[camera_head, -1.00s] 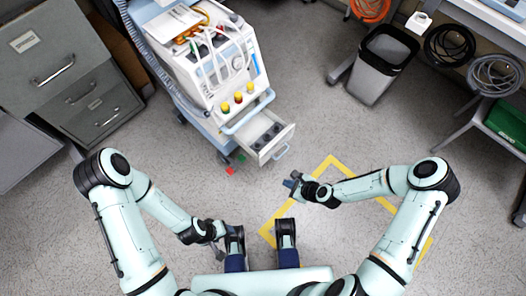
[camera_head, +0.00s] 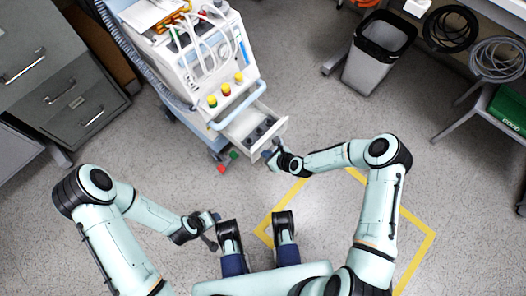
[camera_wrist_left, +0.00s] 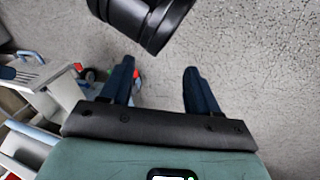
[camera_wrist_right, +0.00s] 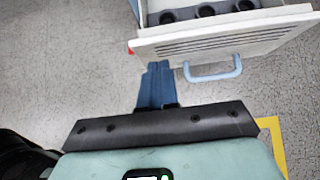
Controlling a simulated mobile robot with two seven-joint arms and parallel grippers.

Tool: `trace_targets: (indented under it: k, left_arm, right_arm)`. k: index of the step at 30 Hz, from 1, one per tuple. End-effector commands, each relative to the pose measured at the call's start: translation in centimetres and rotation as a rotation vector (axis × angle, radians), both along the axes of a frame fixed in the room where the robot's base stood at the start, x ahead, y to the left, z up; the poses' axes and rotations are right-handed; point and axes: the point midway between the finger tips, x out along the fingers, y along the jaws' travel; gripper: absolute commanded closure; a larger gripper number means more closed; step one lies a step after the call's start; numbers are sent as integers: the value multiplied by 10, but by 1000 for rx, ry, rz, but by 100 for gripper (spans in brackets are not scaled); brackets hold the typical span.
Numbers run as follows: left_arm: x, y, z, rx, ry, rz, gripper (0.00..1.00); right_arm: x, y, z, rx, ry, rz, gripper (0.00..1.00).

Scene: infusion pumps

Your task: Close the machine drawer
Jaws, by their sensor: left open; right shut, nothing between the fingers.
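The white medical machine (camera_head: 190,60) stands at the upper middle of the head view. Its drawer (camera_head: 254,132) near the bottom is pulled out, with dark round holders inside. In the right wrist view the drawer front (camera_wrist_right: 225,38) has a light blue handle (camera_wrist_right: 213,72). My right gripper (camera_head: 271,154) is shut and empty, close to the drawer front.
Grey filing cabinets (camera_head: 60,90) stand left of the machine. A grey bin (camera_head: 378,60) and a table with coiled cables (camera_head: 497,58) and a green box (camera_head: 508,110) are at right. Yellow tape (camera_head: 415,222) marks the floor. Floor right of the drawer is clear.

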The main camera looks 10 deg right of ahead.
Motion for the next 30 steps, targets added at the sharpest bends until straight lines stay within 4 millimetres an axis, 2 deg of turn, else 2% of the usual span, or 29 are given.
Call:
trace_targets:
  k: [6,20,26,30]
  left_arm:
    - [6,3,-4,7,-14,6,39]
    - [8,4,-7,10,-19,8,39]
    - [17,16,-33,34,-32,29,39]
    - [-12,20,-59,31,63,33,39]
  right_arm:
    - [15,12,0,-1,1,0,100]
    - [21,16,0,-1,0,-1,100]
    - [60,46,-4,-1,-2,2,100]
    - [87,68,-3,1,0,1,100]
